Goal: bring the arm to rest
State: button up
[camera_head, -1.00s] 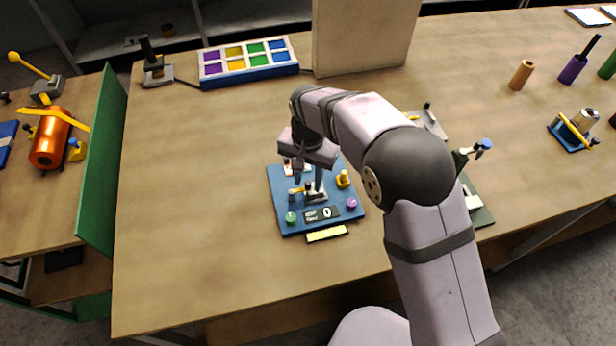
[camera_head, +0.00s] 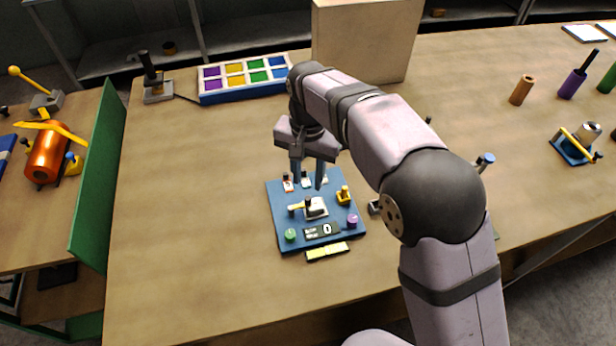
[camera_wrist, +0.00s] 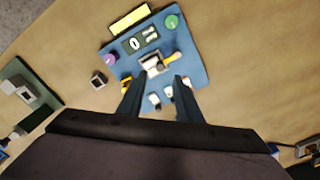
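My gripper (camera_head: 308,172) is above the rear part of a blue board on the workbench. Its two fingers point down with a clear gap between them. In the wrist view the open gripper (camera_wrist: 159,95) has nothing between its fingertips, and the board shows beyond them. The blue board (camera_head: 282,212) carries a small grey block with a yellow-ended lever (camera_head: 315,207), a display reading 0 (camera_head: 323,231), a green knob (camera_head: 290,235), a purple knob (camera_head: 352,221) and a yellow piece (camera_head: 343,194). My arm reaches in from the lower right.
A tray of coloured compartments (camera_head: 243,77) and a large beige box (camera_head: 365,45) stand at the back. A green panel (camera_head: 98,170) rises at the left. A dark green board (camera_wrist: 30,97) lies beside the blue one, mostly hidden by my arm in the head view. The bench's left part is clear.

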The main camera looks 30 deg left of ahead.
jog(key=w+d+m, duration=0.1)
jog(key=w+d, duration=0.2)
jog(key=d, duration=2.1)
jog(key=s+d+f, duration=0.4)
jog(key=s+d, duration=0.8)
jog(key=d, duration=0.4)
jog(key=shift+s+m, duration=0.15)
jog(key=shift+m, duration=0.15)
jog(key=shift+a+f, duration=0.1)
